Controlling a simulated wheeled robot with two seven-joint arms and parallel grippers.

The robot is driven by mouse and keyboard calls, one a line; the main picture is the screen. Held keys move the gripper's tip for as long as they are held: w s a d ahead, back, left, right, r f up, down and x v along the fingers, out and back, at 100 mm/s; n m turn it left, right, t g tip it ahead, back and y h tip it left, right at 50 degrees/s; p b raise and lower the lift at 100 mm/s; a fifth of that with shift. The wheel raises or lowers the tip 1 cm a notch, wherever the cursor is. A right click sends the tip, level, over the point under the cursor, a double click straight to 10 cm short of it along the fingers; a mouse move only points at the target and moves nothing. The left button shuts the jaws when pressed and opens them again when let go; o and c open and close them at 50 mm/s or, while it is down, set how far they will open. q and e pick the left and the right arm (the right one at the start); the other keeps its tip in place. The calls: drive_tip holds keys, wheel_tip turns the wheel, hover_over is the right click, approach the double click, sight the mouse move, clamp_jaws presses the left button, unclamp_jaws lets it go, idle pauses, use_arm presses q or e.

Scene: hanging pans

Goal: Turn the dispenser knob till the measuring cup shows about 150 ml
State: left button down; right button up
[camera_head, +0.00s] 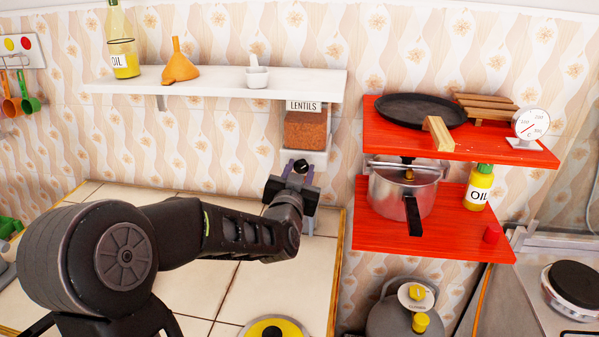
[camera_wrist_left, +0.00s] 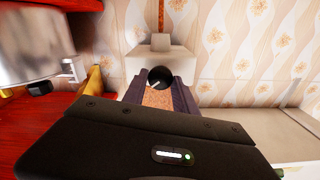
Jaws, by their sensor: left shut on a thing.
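The dispenser (camera_head: 305,130), labelled LENTILS, hangs under the white wall shelf, its clear body full of brown lentils. Its black knob (camera_head: 301,166) is at the front below the body. My left gripper (camera_head: 297,174) is shut on the knob, with a finger on each side. In the left wrist view the dark round knob (camera_wrist_left: 160,78) with a pale mark sits between the fingertips, with brown lentils (camera_wrist_left: 157,98) showing beside it. I cannot make out the measuring cup or its level; the gripper and arm cover the area below the knob. My right gripper is not in view.
The white shelf (camera_head: 210,87) above holds an oil bottle (camera_head: 123,45), an orange funnel (camera_head: 180,64) and a small white mortar (camera_head: 256,75). Red shelves (camera_head: 380,232) with a pot (camera_head: 400,190) and pan (camera_head: 421,109) stand close on the right. Tiled counter (camera_head: 255,285) lies below.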

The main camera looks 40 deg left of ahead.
use_arm(q)
drive_tip(key=shift+m, duration=1.1)
drive_tip(key=c, duration=1)
unclamp_jaws()
drive_tip(key=shift+s, duration=0.1)
drive_tip(key=b+v, duration=0.1)
drive_tip(key=v, duration=0.6)
drive_tip(key=shift+s+d, duration=0.2)
drive_tip(key=shift+s, duration=0.05)
